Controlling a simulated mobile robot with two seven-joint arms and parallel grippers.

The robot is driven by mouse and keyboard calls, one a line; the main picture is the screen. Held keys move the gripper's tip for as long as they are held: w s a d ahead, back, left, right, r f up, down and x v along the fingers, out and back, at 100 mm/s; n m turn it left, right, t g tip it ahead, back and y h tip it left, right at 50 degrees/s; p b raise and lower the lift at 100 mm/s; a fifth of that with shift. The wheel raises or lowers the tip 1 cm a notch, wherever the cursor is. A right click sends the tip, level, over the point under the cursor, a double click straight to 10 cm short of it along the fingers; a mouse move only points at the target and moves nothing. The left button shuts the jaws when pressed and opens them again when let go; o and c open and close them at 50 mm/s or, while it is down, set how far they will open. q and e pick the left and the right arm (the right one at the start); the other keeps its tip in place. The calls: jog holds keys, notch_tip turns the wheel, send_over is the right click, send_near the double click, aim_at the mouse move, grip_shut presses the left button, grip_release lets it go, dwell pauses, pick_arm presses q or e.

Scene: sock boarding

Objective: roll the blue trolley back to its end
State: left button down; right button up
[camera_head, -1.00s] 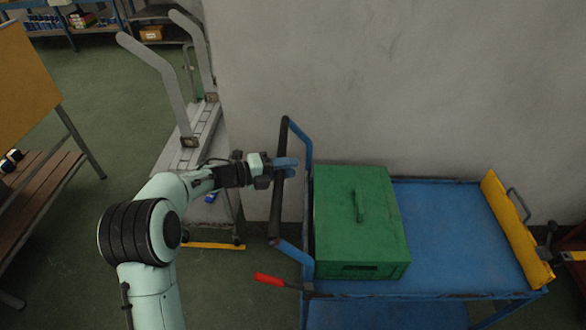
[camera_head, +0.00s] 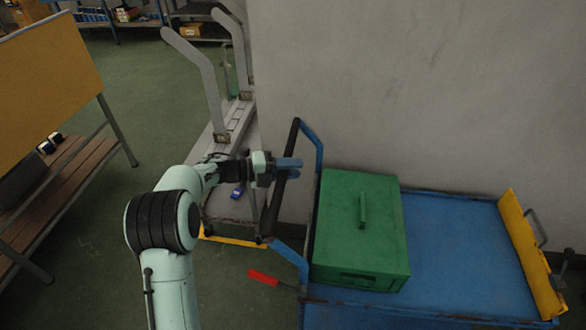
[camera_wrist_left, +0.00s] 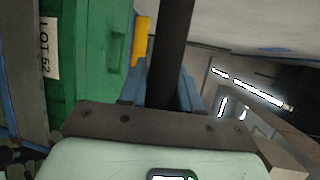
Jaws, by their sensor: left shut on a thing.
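The blue trolley (camera_head: 456,245) stands along the grey wall, with a black-gripped push handle (camera_head: 284,180) on blue uprights at its left end. My left gripper (camera_head: 288,168) is shut on that handle. In the left wrist view the dark handle bar (camera_wrist_left: 172,50) runs between the blue fingers (camera_wrist_left: 160,92). A green box (camera_head: 358,232) with a lid handle sits on the trolley's left part. The box also shows in the left wrist view (camera_wrist_left: 95,50) with a "LOT 52" label. My right gripper is not in view.
A yellow end board (camera_head: 531,252) stands at the trolley's right end. A red lever (camera_head: 263,277) sticks out at its lower left. A grey stand (camera_head: 222,125) is behind my arm. A bench (camera_head: 55,190) is at the left, with open green floor between.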

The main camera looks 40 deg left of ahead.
pick_arm(q)
jog(key=shift+s+a, duration=0.15)
jog(key=shift+a, duration=0.3)
jog(key=c, duration=1.1)
grip_release()
jog(key=shift+c, duration=0.2)
jog(key=shift+o, duration=1.3)
jog(key=shift+s+a, duration=0.2)
jog(key=shift+s, duration=0.05)
jog(key=shift+d, duration=0.1)
jog(key=shift+w, duration=0.1)
jog(key=v, duration=1.3)
jog(key=shift+s, duration=0.25)
jog(key=shift+r, duration=0.15)
